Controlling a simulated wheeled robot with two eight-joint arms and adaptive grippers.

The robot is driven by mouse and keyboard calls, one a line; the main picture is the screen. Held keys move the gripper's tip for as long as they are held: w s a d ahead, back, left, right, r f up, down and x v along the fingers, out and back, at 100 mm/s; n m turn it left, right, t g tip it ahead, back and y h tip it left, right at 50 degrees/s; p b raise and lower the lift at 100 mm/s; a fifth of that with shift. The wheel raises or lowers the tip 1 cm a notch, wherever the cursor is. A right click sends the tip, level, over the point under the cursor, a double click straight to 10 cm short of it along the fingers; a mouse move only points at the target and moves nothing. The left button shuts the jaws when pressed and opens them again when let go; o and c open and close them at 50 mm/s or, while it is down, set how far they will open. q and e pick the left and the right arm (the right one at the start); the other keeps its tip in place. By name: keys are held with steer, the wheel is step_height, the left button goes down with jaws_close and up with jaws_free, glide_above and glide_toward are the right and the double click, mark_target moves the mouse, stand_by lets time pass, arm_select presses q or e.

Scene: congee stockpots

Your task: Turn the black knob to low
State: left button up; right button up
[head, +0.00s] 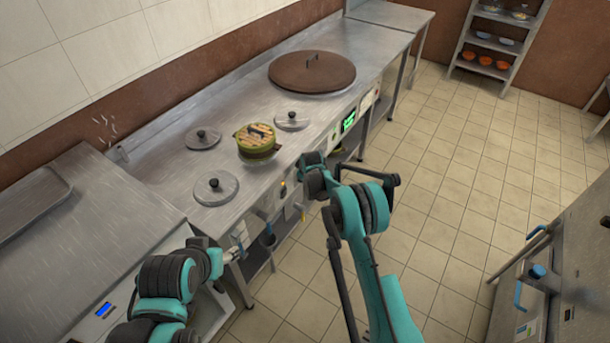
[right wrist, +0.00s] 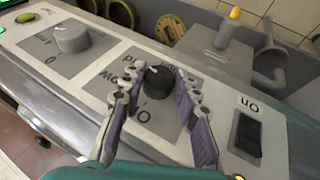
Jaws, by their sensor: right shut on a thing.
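The black knob (right wrist: 157,86) shows in the right wrist view on a grey square dial plate with an O and partly covered lettering around it. My right gripper (right wrist: 162,76) has its two fingers on either side of the knob and is shut on it. I cannot clearly read where the knob points. In the head view, the right gripper is at the front edge of the steel counter, mostly hidden by its own wrist. My left gripper (head: 232,253) is low beside the counter front, too small to tell its opening.
Round lids (head: 215,188), a green-rimmed steamer (head: 257,138) and a large brown lid (head: 312,72) are on the counter (head: 345,42). The tiled floor (head: 460,180) is clear.

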steer(key=t+h, duration=0.1)
steer(key=n+t+h, duration=0.1)
steer(key=t, duration=0.1)
steer(key=shift+s+a+f, duration=0.2)
steer(key=shift+s+f+n+t+h, duration=0.15)
steer(key=shift+t+h, duration=0.25)
steer(key=shift+t, duration=0.4)
steer(key=shift+w+n+t+h, duration=0.1)
steer(key=shift+n+t+h, duration=0.25)
steer(key=shift+t, duration=0.45)
steer(key=o, duration=1.2)
steer(key=shift+c, duration=0.2)
steer(key=shift+s, duration=0.1)
steer(key=v, duration=1.2)
